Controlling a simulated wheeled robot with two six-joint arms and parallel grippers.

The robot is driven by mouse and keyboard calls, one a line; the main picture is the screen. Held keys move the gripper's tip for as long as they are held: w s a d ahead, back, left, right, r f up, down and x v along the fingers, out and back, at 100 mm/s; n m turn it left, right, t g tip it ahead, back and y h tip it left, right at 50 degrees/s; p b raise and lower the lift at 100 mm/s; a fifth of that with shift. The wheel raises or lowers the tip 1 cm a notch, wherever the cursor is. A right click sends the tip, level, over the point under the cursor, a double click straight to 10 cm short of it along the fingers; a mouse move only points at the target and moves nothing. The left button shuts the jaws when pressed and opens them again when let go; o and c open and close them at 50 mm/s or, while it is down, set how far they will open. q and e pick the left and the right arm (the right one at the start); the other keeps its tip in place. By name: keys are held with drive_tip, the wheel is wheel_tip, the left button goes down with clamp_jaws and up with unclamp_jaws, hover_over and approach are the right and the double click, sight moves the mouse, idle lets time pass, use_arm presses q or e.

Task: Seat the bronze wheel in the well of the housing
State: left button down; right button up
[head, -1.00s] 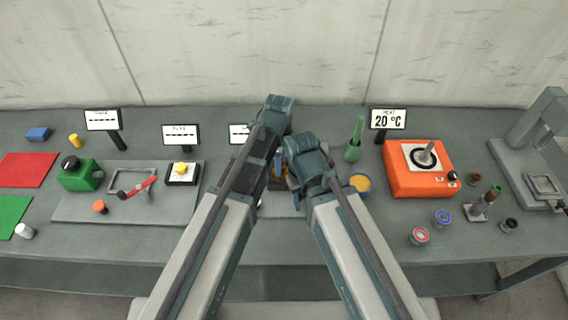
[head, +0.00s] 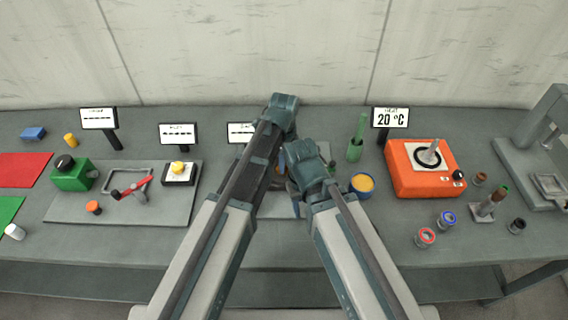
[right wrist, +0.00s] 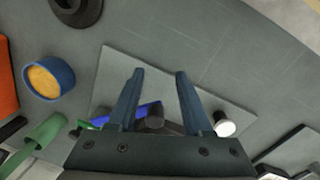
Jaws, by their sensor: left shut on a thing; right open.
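My left gripper (head: 281,170) is over the middle of the bench, mostly covered by my arms in the head view. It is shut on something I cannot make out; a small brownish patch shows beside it. My right gripper (right wrist: 159,75) is open and points down at a grey plate (right wrist: 112,72). A dark round piece (right wrist: 154,118) and a blue piece (right wrist: 147,108) show between and behind its fingers, with nothing gripped. I cannot clearly identify the bronze wheel or the housing's well in either view.
A blue cup with yellow contents (head: 362,185) and a green bottle (head: 357,137) stand just right of my arms. An orange heater (head: 421,172) is further right, near several small cylinders. A plate with a red-handled clamp (head: 133,188) lies left. A white-topped cylinder (right wrist: 223,125) stands on the middle plate.

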use_arm(q)
drive_tip(key=shift+f, duration=0.2)
use_arm(e)
drive_tip(key=shift+f, duration=0.2)
use_arm(q)
drive_tip(key=c, duration=0.5)
unclamp_jaws()
drive_tip(key=shift+r, duration=0.1)
use_arm(e)
drive_tip(key=shift+r, duration=0.15)
use_arm(q)
wheel_tip(320, 180, up, 12)
drive_tip(key=p, duration=1.2)
drive_tip(key=shift+r, duration=0.15)
use_arm(e)
wheel_tip(320, 180, up, 12)
